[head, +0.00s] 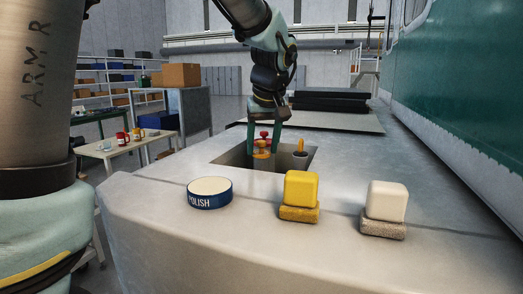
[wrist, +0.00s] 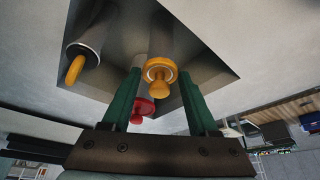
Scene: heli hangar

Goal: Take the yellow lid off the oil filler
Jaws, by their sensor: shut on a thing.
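The yellow lid (head: 262,152), round with a small knob, is in the square recess in the grey surface. It also shows in the wrist view (wrist: 158,76). My gripper (head: 263,150) reaches down from above, with one green finger on each side of the lid. In the wrist view my gripper (wrist: 160,85) is shut on the lid between its fingertips. A red knob-like cap (head: 264,134) is close by and shows near the left finger in the wrist view (wrist: 142,108). I cannot tell whether the lid still touches the filler below.
A grey tube with a yellow-orange handle (head: 300,149) stands right of my gripper in the recess. In front are a polish tin (head: 210,193), a yellow block (head: 301,189) and a white block (head: 386,201), each block on a sponge-like base. Dark mats (head: 330,102) lie behind.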

